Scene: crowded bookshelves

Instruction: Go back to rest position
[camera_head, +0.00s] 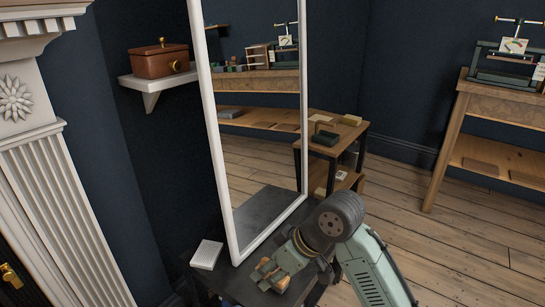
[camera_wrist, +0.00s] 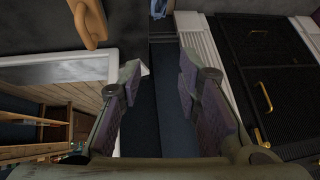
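My gripper (camera_head: 283,266) is low over the dark table (camera_head: 238,287) in the head view, at the foot of the white-framed mirror. In the wrist view my gripper (camera_wrist: 160,72) has its two fingers spread wide with nothing between them. A light wooden piece (camera_head: 264,268) shows right beside the gripper in the head view. A wooden handle-like piece (camera_wrist: 91,24) shows at the upper left of the wrist view, outside the fingers. I cannot tell whether the gripper touches it. My arm reaches in from the lower right.
The tall mirror (camera_head: 221,150) stands close to my gripper. A white block (camera_head: 207,254) lies on the table's left. A wall shelf (camera_head: 158,81) holds a brown box (camera_head: 159,60). A white fireplace surround (camera_head: 65,200) is at left. Open wooden floor (camera_head: 465,245) lies right.

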